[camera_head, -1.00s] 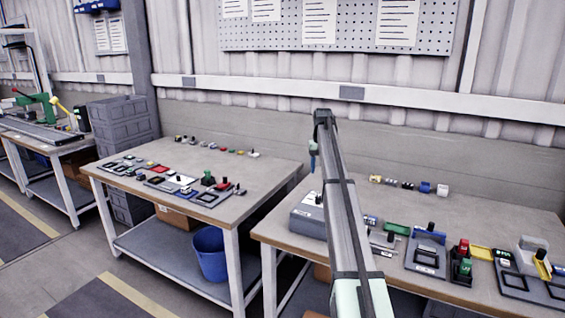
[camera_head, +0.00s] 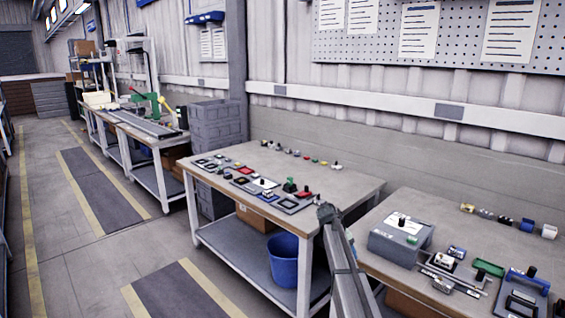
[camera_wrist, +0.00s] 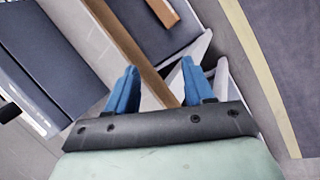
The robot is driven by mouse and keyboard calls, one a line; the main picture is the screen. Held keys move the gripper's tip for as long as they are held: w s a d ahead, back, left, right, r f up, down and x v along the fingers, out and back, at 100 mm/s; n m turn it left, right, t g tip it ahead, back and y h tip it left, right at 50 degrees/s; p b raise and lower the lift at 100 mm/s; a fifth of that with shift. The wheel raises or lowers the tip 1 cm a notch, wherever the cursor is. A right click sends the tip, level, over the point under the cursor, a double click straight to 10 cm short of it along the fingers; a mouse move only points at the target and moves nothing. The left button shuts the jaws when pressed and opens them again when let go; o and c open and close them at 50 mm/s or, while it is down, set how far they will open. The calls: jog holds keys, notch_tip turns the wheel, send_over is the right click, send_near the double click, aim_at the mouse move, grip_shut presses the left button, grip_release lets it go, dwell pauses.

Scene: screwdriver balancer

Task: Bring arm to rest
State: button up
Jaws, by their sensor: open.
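My gripper (camera_wrist: 158,88) shows in the wrist view with two blue fingers set apart and nothing between them. Beyond the fingers are the wooden edge and white legs of a table, with the floor at the right. In the head view my arm reaches up from the bottom edge, in front of the gap between the two workbenches. The gripper's fingers cannot be made out in the head view.
The right workbench (camera_head: 372,272) holds a grey box (camera_head: 401,238), a green tray (camera_head: 488,267) and small parts. The middle workbench (camera_head: 345,182) holds several small parts, with a blue bucket (camera_head: 284,262) on its lower shelf. A striped floor aisle (camera_head: 105,190) is clear at left.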

jog(key=s+a+f+g+y, duration=0.2)
jog(key=s+a+f+g, duration=0.1)
jog(key=s+f, duration=2.65)
jog(key=s+a+f+m+g+y, duration=0.1)
jog(key=s+f, duration=0.2)
jog(key=s, duration=0.8)
jog(key=s+a+f+m+g+y, duration=0.1)
jog(key=s+f, duration=0.2)
jog(key=s, duration=0.8)
jog(key=s+a+f+m+g+y, duration=0.1)
jog(key=s+f, duration=0.3)
jog(key=s, duration=0.7)
jog(key=shift+s+a+g, duration=0.3)
jog(key=shift+s+a, duration=0.1)
